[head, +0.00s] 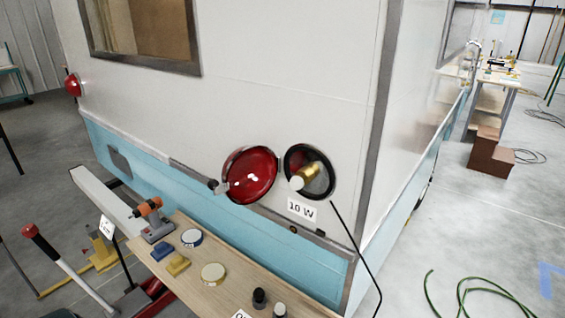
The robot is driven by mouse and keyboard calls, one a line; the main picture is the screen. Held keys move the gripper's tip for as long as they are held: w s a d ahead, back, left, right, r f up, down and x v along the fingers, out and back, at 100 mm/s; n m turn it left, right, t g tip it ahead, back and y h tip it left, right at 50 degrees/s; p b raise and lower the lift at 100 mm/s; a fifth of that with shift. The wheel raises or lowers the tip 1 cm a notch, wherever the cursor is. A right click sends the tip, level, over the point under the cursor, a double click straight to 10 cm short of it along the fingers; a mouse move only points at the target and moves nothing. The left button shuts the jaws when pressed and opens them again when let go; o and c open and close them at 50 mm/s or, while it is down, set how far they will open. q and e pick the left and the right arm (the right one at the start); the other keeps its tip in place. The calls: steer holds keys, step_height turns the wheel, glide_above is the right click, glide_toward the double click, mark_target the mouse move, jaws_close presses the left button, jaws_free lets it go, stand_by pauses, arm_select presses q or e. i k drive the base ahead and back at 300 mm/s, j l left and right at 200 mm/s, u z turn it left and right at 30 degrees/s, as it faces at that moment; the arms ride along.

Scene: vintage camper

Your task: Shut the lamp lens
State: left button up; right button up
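The red lamp lens (250,175) is on the rear wall of the camper, swung out to the left of its round lamp housing (325,184). The housing has a dark rim and lies uncovered, with a bulb (306,176) with a brass-coloured base and pale tip showing in it. The lens's right edge is close beside the housing's left rim. A small grey fitting (219,187) sits at the lens's left edge. Neither of my grippers can be seen in the head view.
A label reading "10 W" (301,209) is below the housing. A wooden bench (222,300) below holds tape rolls, blue and yellow blocks, small bottles and an orange-grey tool (153,218). A thin black rod or cable (358,252) stands to the right. Green hose lies on the floor.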

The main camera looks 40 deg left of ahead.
mark_target(239, 173)
steer(key=j+z, duration=0.3)
steer(key=j, duration=0.3)
steer(key=k+j+z, duration=0.1)
steer(key=j+z, duration=0.25)
steer(key=j, duration=0.2)
steer(key=k+j+z, duration=0.1)
steer(key=j+z, duration=0.2)
steer(key=j, duration=0.3)
steer(key=k+j, duration=0.1)
steer(key=j, duration=0.25)
steer(key=k+j, duration=0.15)
steer(key=j, duration=0.25)
steer(key=k+j+z, duration=0.1)
steer(key=j, duration=0.3)
steer(key=k+j, duration=0.1)
steer(key=j, duration=0.25)
steer(key=k+j, duration=0.15)
steer(key=j, duration=0.2)
steer(key=k+j, duration=0.1)
steer(key=j, duration=0.25)
steer(key=j+z, duration=0.05)
